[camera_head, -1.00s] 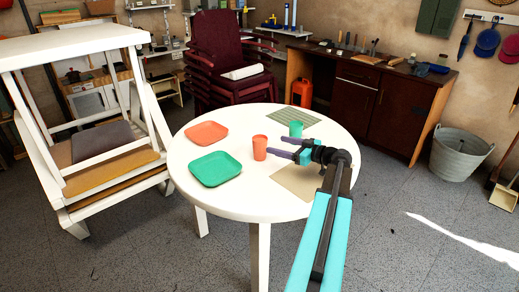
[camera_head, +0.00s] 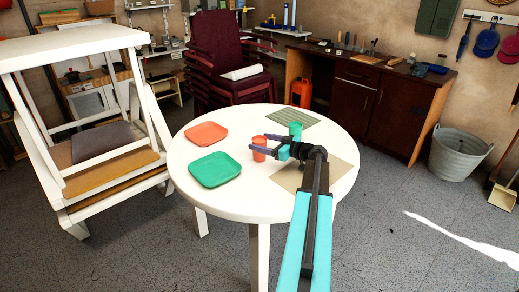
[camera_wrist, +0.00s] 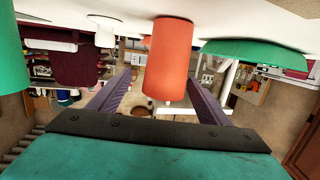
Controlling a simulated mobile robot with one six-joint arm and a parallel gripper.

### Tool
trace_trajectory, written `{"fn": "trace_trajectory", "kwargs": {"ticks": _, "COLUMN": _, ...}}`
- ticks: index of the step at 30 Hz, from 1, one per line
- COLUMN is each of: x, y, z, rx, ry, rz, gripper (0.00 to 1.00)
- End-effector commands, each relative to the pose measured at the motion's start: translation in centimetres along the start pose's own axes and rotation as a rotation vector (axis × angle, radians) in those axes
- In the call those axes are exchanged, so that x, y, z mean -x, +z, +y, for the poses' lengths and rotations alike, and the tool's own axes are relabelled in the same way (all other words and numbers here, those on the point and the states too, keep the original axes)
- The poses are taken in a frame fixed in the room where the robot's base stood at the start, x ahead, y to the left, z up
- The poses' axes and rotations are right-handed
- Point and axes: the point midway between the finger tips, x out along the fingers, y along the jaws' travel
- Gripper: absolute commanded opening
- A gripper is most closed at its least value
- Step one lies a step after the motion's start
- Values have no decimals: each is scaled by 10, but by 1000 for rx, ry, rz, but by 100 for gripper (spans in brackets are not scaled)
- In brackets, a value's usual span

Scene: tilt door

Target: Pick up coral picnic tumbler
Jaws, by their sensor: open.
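The coral tumbler (camera_head: 259,149) stands upright on the white round table (camera_head: 240,206). It also shows in the wrist view (camera_wrist: 170,58), where the picture is upside down, large and between my two purple fingers. My gripper (camera_head: 260,143) is open, with its fingers reaching to either side of the tumbler. In the wrist view (camera_wrist: 155,95) a gap shows between the left finger and the tumbler, and the right finger is close to its side. I cannot tell whether either finger touches it.
A teal tumbler (camera_head: 295,130) stands behind my gripper near a green striped mat (camera_head: 306,116). A green plate (camera_head: 215,170) and a coral plate (camera_head: 206,133) lie to the left. A beige mat (camera_head: 288,180) lies under my arm. Stacked maroon chairs (camera_head: 225,60) stand behind the table.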

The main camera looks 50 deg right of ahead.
Motion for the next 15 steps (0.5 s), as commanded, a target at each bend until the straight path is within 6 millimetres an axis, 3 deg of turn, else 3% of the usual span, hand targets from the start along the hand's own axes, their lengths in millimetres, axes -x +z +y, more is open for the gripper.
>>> {"fn": "trace_trajectory", "kwargs": {"ticks": 8, "x": -4, "y": -1, "z": -1, "rx": 0, "ry": -2, "rz": 0, "gripper": 71}}
{"fn": "trace_trajectory", "kwargs": {"ticks": 15, "x": -28, "y": -4, "z": -7, "rx": -1, "ry": -4, "rz": 0, "gripper": 71}}
